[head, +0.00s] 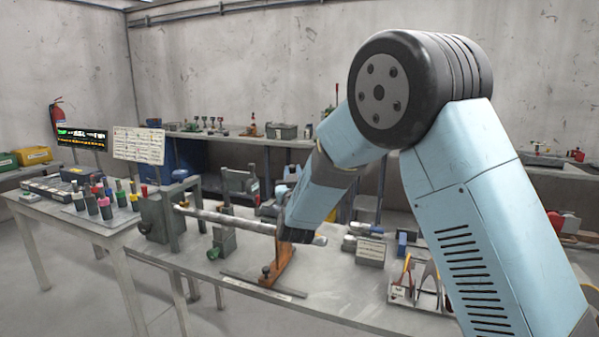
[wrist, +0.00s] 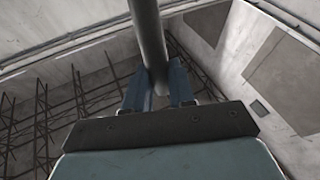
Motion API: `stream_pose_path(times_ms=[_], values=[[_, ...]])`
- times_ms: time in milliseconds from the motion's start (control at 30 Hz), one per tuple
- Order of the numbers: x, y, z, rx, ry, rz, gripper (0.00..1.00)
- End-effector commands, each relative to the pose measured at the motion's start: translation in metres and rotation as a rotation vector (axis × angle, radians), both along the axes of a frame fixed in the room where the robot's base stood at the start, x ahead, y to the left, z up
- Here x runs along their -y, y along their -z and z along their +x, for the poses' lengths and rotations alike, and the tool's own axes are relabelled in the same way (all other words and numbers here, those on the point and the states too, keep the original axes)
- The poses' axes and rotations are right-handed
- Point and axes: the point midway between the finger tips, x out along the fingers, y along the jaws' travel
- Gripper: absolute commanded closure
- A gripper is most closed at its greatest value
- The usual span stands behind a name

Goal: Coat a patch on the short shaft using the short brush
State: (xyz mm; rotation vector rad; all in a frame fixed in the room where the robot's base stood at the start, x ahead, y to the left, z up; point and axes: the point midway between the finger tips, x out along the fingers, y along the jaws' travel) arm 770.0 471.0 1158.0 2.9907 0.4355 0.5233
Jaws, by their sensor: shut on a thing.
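A long grey shaft (head: 235,221) lies roughly level across the bench, running from a grey positioner block (head: 157,217) at its left to beyond my forearm. An orange-brown stand (head: 277,268) is under its right part. My forearm comes down in front of the shaft and hides my gripper in the head view. In the wrist view my gripper (wrist: 160,98) has its two blue fingers shut on a grey rod (wrist: 149,35), which runs up out of the picture. I cannot tell whether this rod is the short brush. Any brush tip or coated patch is hidden.
A side table at left holds pots with coloured handles (head: 105,209). A labelled grey box (head: 370,252) and a rack with curved parts (head: 405,292) stand right of the shaft. A green-based stand (head: 223,242) is under it. The bench front is mostly clear.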

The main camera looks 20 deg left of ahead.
Motion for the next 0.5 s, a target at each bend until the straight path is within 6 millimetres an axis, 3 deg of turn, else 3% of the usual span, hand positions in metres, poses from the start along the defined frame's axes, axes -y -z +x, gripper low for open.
stream_pose_path(times_ms=[500], values=[[0.0085,0.0011,0.0060,0.000,0.013,0.000,1.00]])
